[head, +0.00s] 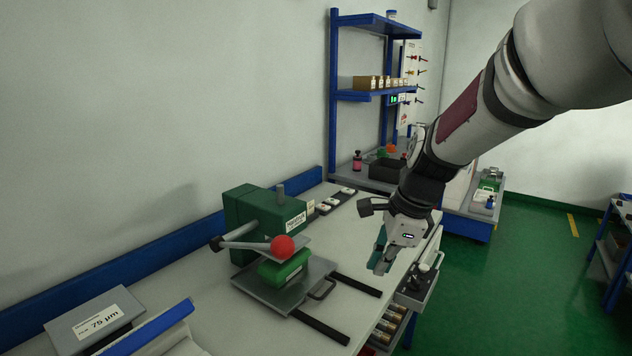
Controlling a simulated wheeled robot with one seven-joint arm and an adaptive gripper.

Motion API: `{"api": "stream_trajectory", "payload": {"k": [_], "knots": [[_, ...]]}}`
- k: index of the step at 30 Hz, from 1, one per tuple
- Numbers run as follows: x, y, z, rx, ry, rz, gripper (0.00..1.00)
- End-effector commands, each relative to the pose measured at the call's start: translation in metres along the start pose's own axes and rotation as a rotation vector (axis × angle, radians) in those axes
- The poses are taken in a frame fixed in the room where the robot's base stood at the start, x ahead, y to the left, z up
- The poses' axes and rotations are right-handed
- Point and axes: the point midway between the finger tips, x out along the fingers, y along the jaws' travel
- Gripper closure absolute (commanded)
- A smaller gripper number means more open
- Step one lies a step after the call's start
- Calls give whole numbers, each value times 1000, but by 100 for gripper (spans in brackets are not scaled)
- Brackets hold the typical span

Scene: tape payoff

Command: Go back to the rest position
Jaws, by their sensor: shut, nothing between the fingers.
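My gripper (379,266) is shut and empty. It hangs at the end of my arm, which reaches in from the upper right of the head view. It is pointed down over the right part of the bench, to the right of the green machine (258,222) and apart from it. The machine has a lever with a red ball knob (283,247). A green rounded piece (284,269) sits below the knob on a grey plate (262,291) with a handle. Part of the bench behind my gripper is hidden by my arm.
A grey box labelled 75 µm (95,321) lies at the lower left. Two dark rails (356,285) lie on the bench (215,312). A grey holder (416,290) sits at the bench's right edge. Green floor is open at right.

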Motion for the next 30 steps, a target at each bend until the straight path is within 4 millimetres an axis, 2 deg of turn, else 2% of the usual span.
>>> {"api": "stream_trajectory", "payload": {"k": [1, 6, 13, 21, 25, 30], "knots": [[-20, 14, -2, -94, -1, -15, 100], [-67, 63, -9, -440, 20, -41, 100], [-111, 136, -24, -909, 94, -61, 100], [-132, 216, -48, -1417, 231, -29, 100], [-133, 241, -57, -1578, 284, 0, 100], [-133, 254, -63, -1673, 315, 26, 100]]}}
